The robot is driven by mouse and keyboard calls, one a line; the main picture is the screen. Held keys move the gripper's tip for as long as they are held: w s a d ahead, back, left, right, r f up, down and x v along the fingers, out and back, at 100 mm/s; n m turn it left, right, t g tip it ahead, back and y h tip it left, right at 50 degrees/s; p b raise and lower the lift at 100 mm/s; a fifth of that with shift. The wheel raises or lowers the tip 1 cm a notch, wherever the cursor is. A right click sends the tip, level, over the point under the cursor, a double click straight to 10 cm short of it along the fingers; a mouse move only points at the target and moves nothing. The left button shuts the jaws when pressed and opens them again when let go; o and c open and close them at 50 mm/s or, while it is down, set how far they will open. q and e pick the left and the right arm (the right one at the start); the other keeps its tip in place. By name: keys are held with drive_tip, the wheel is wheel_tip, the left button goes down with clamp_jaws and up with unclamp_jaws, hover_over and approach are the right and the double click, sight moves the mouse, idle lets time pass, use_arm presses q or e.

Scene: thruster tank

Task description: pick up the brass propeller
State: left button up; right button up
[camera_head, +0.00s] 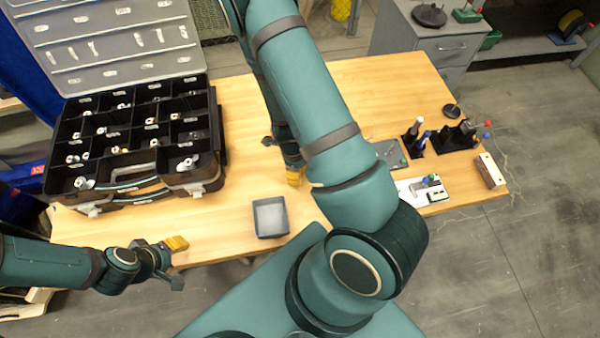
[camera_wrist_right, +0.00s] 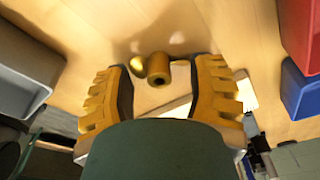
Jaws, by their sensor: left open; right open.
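The brass propeller (camera_wrist_right: 158,69) shows in the right wrist view as a shiny hub with a bore, with a rounded brass part at its left. It lies on the wooden table. My right gripper (camera_wrist_right: 164,78) is open, its two yellow-padded fingers on either side of the propeller with gaps between. In the head view my right arm hides the propeller and most of that gripper; a yellow finger pad shows beside the arm. My left gripper (camera_head: 176,262) is open and empty near the table's front left edge.
A black compartment case (camera_head: 135,190) with an open lid stands on the table's left. A grey tray (camera_head: 271,217) sits near the front edge. Tools in a black holder (camera_head: 457,139) stand at right. A red bin (camera_wrist_right: 303,35) and a blue bin (camera_wrist_right: 300,92) are right in the wrist view.

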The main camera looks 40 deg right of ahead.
drive_tip(key=shift+f, duration=0.1)
drive_tip(key=c, duration=0.8)
use_arm(q)
drive_tip(key=shift+s, duration=0.1)
use_arm(e)
drive_tip(key=shift+s+a, duration=0.1)
drive_tip(key=shift+s, duration=0.05)
clamp_jaws()
use_arm(q)
drive_tip(key=shift+r, duration=0.15)
use_arm(e)
drive_tip(key=shift+r, duration=0.5)
use_arm(q)
wheel_tip(320, 180, up, 3)
drive_tip(key=p, duration=0.3)
drive_tip(key=shift+a, duration=0.1)
use_arm(e)
wheel_tip(320, 180, up, 9)
